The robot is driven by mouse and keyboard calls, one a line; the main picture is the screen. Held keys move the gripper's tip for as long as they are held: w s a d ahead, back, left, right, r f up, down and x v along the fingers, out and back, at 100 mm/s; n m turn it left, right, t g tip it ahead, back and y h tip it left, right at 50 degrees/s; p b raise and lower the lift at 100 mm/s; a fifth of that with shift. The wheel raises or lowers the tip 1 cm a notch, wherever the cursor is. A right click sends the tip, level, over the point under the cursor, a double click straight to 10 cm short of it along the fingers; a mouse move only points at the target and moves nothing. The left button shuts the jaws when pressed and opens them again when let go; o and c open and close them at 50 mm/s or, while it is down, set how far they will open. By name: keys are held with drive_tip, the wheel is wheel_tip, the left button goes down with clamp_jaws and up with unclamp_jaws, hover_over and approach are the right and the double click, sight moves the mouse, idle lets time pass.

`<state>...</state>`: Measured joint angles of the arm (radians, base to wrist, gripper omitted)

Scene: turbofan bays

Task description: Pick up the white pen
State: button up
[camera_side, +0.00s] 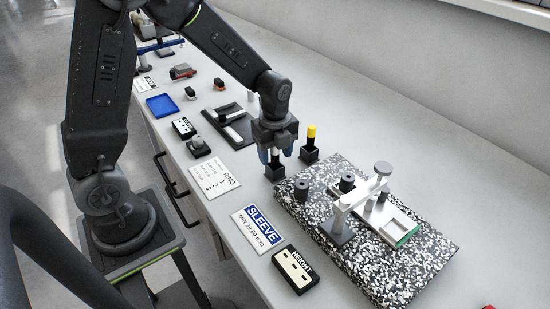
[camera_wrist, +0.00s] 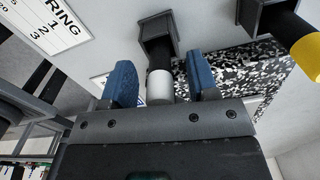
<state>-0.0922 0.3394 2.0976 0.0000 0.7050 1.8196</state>
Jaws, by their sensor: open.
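The white pen (camera_wrist: 160,86) stands in a small black square holder (camera_wrist: 157,30). In the wrist view its white end lies between my gripper's two blue fingers, with a gap on each side. In the side view my gripper (camera_side: 276,156) points down over the same holder (camera_side: 275,172). The fingers are open around the upper part of the pen (camera_side: 275,153), which they partly hide. I see no contact between the fingers and the pen.
A yellow-topped pen (camera_side: 311,133) stands in a second black holder (camera_side: 309,153) close on the right. A speckled stone plate (camera_side: 390,268) with a metal gauge stand (camera_side: 350,203) lies in front. A RING card (camera_side: 214,175) and a SLEEVE card (camera_side: 258,228) lie flat on the bench.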

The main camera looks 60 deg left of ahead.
clamp_jaws()
idle(0.4)
drive_tip(key=shift+r, duration=0.1)
